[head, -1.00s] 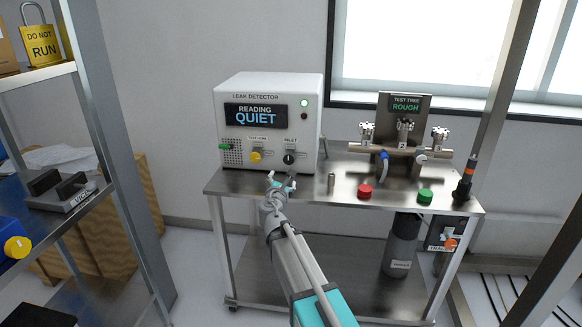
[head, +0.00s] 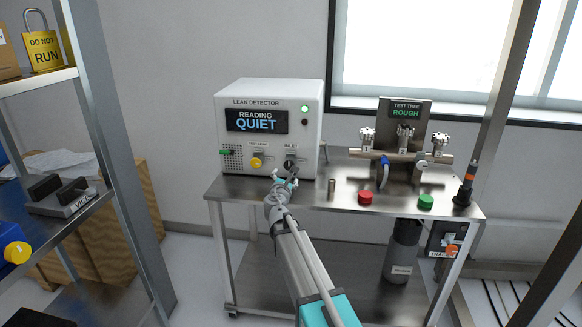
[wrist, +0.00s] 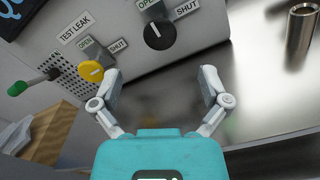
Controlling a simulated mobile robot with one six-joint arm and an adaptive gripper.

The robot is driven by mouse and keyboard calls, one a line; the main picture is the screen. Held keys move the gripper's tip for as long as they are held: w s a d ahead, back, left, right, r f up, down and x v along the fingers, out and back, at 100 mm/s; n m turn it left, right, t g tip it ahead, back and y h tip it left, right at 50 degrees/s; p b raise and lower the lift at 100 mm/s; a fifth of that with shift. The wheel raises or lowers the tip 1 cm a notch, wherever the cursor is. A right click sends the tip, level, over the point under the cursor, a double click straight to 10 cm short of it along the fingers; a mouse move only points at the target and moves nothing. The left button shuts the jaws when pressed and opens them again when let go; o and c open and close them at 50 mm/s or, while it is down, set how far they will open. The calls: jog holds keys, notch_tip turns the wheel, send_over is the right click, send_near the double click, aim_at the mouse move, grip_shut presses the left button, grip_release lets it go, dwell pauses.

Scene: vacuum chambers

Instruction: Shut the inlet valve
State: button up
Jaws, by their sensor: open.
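The inlet valve is a round black knob (head: 289,165) under the INLET label on the front of the white leak detector (head: 310,110). In the wrist view the black knob (wrist: 160,34) shows a white mark that appears to point up toward the OPEN label; the SHUT label is to its upper right. My gripper (head: 286,179) is just in front of the knob and slightly below it. In the wrist view my gripper (wrist: 160,82) is open and empty, its fingers apart, with the knob beyond the gap and not between them.
The yellow test leak knob (wrist: 92,71) is left of my left finger, with a green-tipped lever (wrist: 35,82) further left. The test tree (head: 404,150) stands behind.

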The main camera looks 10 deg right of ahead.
aim_at(289, 166)
jog(key=x, duration=0.8)
jog(key=shift+w, duration=0.2)
